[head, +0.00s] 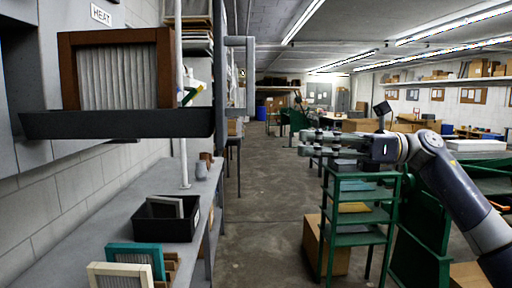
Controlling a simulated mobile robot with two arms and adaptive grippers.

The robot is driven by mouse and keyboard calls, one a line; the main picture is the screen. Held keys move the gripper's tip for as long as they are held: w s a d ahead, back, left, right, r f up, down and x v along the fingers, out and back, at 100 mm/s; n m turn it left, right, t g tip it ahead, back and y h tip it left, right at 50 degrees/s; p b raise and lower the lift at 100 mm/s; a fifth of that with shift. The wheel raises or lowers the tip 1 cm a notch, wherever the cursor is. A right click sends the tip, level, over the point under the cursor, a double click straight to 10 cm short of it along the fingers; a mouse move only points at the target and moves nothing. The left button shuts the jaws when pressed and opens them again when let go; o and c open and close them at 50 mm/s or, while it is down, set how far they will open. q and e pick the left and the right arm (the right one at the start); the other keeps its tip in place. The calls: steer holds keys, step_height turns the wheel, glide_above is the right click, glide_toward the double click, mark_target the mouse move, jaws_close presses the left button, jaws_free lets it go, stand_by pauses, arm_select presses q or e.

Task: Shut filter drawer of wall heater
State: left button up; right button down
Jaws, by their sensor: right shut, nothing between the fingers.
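The wall heater (18,85) is a grey cabinet at the left edge, beside a HEAT label. Its filter drawer (118,123), a long dark tray, sticks out to the right from the heater over the bench. A brown-framed pleated filter (118,80) stands upright in the drawer. The drawer's inside bottom is hidden by its front wall. My right gripper (306,143) is shut and empty, pointing left, well to the right of the drawer and apart from it. My left gripper is out of view.
A grey bench (90,220) runs along the left wall. It bears a black bin (166,219) and several framed filters (135,258). A grey post (218,110) stands at its edge. A green shelf rack (360,222) is below my right gripper. The concrete aisle (262,200) between is clear.

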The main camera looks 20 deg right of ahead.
arm_select(q)
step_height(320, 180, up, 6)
steer(key=p, duration=0.6)
arm_select(e)
steer(key=w+a+n, duration=0.1)
steer(key=a, duration=1.2)
steer(key=shift+w+r+h, duration=0.3)
steer(key=shift+r+h, duration=0.05)
steer(key=shift+h, duration=0.05)
steer(key=shift+a, duration=0.15)
